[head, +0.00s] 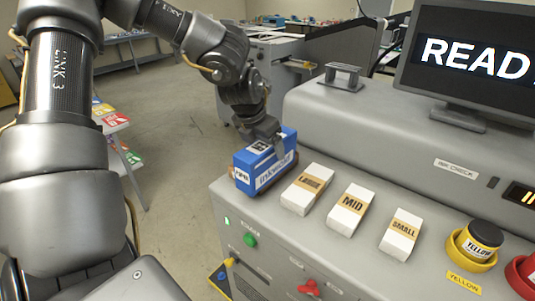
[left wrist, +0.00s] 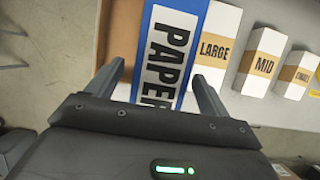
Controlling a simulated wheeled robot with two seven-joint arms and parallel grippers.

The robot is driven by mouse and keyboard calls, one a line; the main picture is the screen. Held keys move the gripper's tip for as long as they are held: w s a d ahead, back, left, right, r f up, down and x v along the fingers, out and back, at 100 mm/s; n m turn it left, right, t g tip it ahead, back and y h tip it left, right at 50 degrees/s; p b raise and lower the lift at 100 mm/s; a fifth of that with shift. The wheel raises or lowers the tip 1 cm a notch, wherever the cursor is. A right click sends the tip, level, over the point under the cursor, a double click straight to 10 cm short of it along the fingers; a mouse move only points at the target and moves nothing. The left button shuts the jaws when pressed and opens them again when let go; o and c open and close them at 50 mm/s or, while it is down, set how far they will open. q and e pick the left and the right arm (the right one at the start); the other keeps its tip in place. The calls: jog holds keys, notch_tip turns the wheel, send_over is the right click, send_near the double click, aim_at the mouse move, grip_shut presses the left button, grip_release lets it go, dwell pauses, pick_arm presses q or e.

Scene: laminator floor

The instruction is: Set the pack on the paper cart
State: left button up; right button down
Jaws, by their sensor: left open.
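The pack is a blue and white box (head: 262,166) at the left end of the grey machine's top, resting on a brown base. In the left wrist view the pack (left wrist: 163,55) shows a large PAPER label. My left gripper (head: 268,140) is open right above the pack. In the wrist view its two fingers (left wrist: 160,95) stand on either side of the pack, with gaps hard to judge. My right gripper is not in view. I cannot identify the paper cart for certain in either view.
White boxes marked LARGE (head: 307,189), MID (head: 350,210) and SMALL (head: 401,234) lie right of the pack. A yellow ink jar (head: 482,240) stands further right. A monitor (head: 470,62) rises behind. A rack with coloured sheets (head: 108,117) stands left, with open floor (head: 185,150) between.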

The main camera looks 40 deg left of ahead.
pick_arm(q)
jog(key=shift+p+x, duration=0.35)
jog(key=shift+x, duration=1.05)
jog(key=shift+w, duration=0.1)
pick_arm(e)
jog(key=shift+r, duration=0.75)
pick_arm(q)
jog(key=shift+r, duration=0.1)
jog(key=shift+c, duration=1)
grip_shut()
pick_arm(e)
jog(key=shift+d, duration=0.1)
pick_arm(q)
jog(key=shift+w, duration=0.1)
